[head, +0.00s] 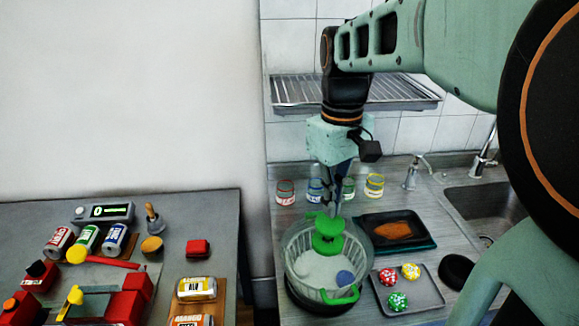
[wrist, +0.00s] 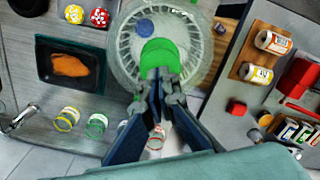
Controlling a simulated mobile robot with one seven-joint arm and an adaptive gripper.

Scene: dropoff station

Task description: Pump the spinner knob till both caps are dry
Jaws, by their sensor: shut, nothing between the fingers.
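The salad spinner (head: 287,262) is a clear round bowl with a white slotted basket on the counter. Its green knob (head: 328,228) stands up at the basket's back; it also shows in the wrist view (wrist: 158,52). A blue round cap (head: 345,277) lies in the basket, right of centre; the wrist view shows it too (wrist: 145,26). I cannot make out a second cap inside; the knob hides part of the basket. My gripper (head: 333,210) points down, shut and empty, with its tips at the top of the knob. I cannot tell whether they touch it.
A tray (head: 433,302) with red, yellow and green spotted pieces lies right of the spinner. A dark tray (head: 418,242) with an orange piece lies behind it. Several jars (head: 285,193) line the wall, near the sink (head: 480,215). A cluttered grey table (head: 215,230) stands left.

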